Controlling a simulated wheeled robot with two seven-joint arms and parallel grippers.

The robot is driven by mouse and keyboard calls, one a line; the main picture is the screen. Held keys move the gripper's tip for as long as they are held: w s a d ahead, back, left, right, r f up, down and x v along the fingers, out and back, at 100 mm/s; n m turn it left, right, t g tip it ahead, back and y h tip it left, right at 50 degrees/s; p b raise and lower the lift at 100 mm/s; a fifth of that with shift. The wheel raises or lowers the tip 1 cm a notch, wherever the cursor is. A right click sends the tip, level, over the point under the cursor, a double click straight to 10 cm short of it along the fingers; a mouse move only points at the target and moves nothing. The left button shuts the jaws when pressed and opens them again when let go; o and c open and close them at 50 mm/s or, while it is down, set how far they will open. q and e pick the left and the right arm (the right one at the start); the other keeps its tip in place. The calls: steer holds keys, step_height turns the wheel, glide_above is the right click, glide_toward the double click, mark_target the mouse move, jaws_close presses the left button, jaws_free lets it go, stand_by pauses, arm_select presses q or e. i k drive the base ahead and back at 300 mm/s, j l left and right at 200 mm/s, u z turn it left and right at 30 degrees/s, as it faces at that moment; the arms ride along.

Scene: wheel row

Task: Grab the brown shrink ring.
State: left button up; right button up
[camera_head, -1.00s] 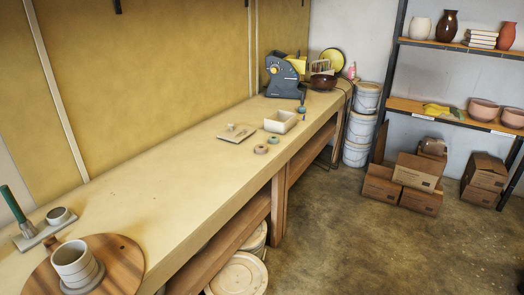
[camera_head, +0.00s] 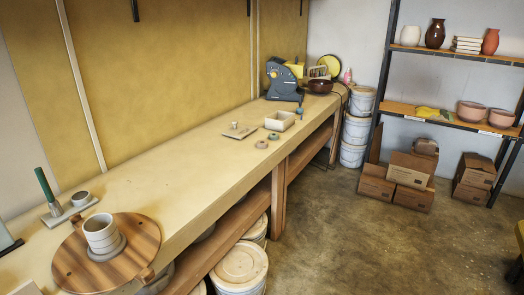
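Two small rings lie side by side on the long workbench (camera_head: 175,180), near its front edge. The brownish one (camera_head: 262,144) is the nearer and looks like the brown shrink ring. The other, grey-green ring (camera_head: 274,136) lies just behind it to the right. Both are small in the picture, so fine detail cannot be told. Neither of my grippers is in the camera_head view.
A cream box (camera_head: 279,121) and a small slab (camera_head: 240,132) stand near the rings. A round wooden board (camera_head: 140,230) carries a ringed cup (camera_head: 101,232) at the near left. Buckets (camera_head: 240,266) sit under the bench. The floor (camera_head: 340,240) right of the bench is clear.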

mark_target(260, 143)
steer(key=i+l+u, duration=0.1)
steer(key=i+l, duration=0.5)
steer(key=i+l+u, duration=0.1)
steer(key=i+l, duration=0.45)
steer(key=l, duration=0.15)
